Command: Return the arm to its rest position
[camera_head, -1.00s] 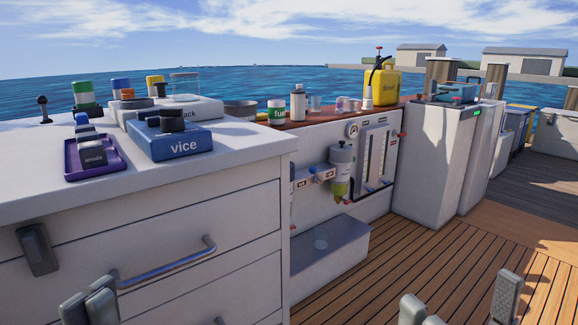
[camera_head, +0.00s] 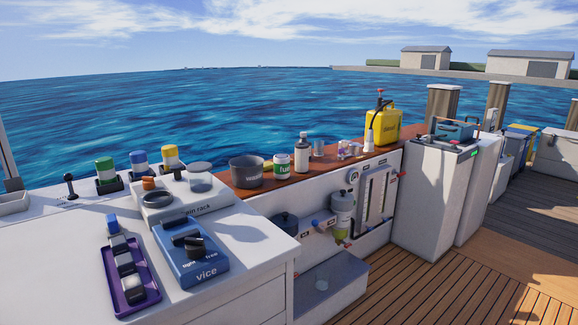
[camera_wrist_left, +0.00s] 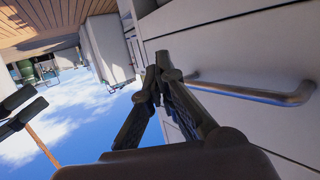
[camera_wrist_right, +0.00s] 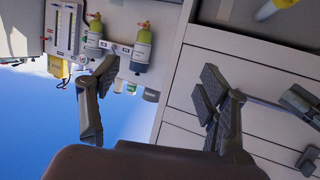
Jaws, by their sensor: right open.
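Neither gripper shows in the head view. In the left wrist view, my left gripper (camera_wrist_left: 160,70) has its fingertips together with nothing seen between them. It is beside the drawer handle (camera_wrist_left: 250,90) on a white cabinet front; whether it touches the handle I cannot tell. In the right wrist view, my right gripper (camera_wrist_right: 150,92) has its fingers wide apart and is empty. It hangs clear in front of the cabinet and the filter panel. The fingers of my right gripper also show at the left edge of the left wrist view.
The white cabinet top holds a blue vice (camera_head: 190,252), a purple tray (camera_head: 130,285), a rack block (camera_head: 180,198) and several capped jars. A wooden ledge beyond carries a pot (camera_head: 246,171) and a yellow fuel can (camera_head: 385,125). The deck (camera_head: 430,285) at right is clear.

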